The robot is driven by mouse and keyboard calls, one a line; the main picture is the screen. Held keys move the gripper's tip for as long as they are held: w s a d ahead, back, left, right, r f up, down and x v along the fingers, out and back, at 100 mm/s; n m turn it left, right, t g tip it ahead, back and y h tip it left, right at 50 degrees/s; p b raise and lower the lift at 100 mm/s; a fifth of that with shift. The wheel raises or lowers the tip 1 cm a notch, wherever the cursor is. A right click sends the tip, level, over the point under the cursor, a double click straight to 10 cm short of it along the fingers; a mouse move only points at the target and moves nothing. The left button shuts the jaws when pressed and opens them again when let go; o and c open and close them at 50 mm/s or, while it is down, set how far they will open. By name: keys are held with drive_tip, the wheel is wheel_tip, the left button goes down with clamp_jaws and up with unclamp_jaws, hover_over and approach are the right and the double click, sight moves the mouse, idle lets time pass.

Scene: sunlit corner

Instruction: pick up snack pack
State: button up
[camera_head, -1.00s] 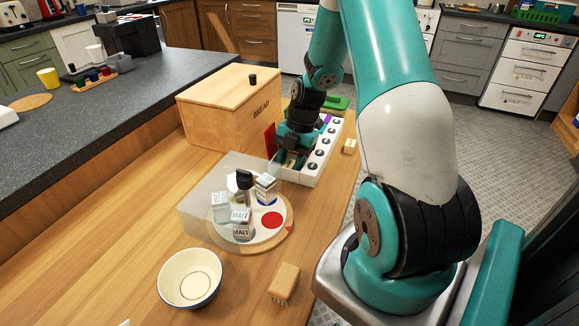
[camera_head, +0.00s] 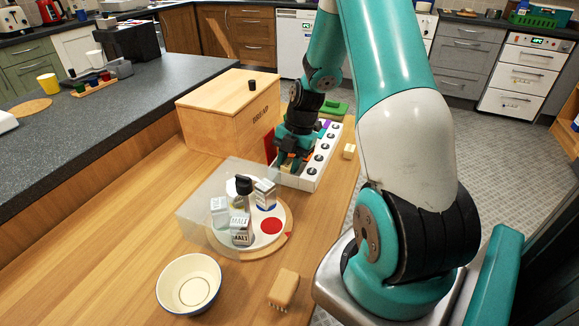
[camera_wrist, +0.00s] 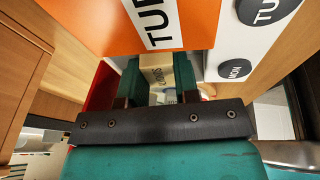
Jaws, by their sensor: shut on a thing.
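The snack pack (camera_wrist: 158,78), a small tan block with dark lettering, sits between the two green fingers of my gripper (camera_wrist: 159,88) in the wrist view. My gripper is shut on it. In the head view my gripper (camera_head: 288,165) points down at the near end of a white organiser (camera_head: 310,180) with round black day labels. Fingers and arm hide most of the pack there. In the wrist view an orange panel (camera_wrist: 100,22) marked TUE and the organiser's white side (camera_wrist: 235,50) are close by the fingers.
A wooden bread box (camera_head: 225,110) stands left of my gripper. In front is a round turntable (camera_head: 270,242) with malt cartons and a dark-topped bottle, beside a translucent panel (camera_head: 195,205). A bowl (camera_head: 189,284) and brush (camera_head: 284,288) lie nearer. Open wood lies at left.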

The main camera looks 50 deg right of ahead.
sight(290, 162)
wheel_tip(290, 162, up, 17)
drive_tip(key=shift+r+p, duration=0.1)
drive_tip(key=shift+p, duration=0.25)
drive_tip(key=w+d+f+b, duration=0.1)
drive_tip(key=d+f+b, duration=0.1)
drive_tip(key=d+f, duration=0.1)
drive_tip(key=w+d+f+b, duration=0.1)
drive_tip(key=d+f+b, duration=0.2)
drive_tip(key=d+f, duration=0.1)
drive_tip(key=w+d+f+b, duration=0.1)
drive_tip(key=d+f+b, duration=0.1)
drive_tip(key=d+f, duration=0.2)
drive_tip(key=shift+w+d, duration=0.3)
drive_tip(key=shift+w, duration=0.05)
drive_tip(key=shift+f+b, duration=0.1)
drive_tip(key=shift+b, duration=0.2)
drive_tip(key=shift+f+b, duration=1.2)
drive_tip(key=shift+f, duration=0.15)
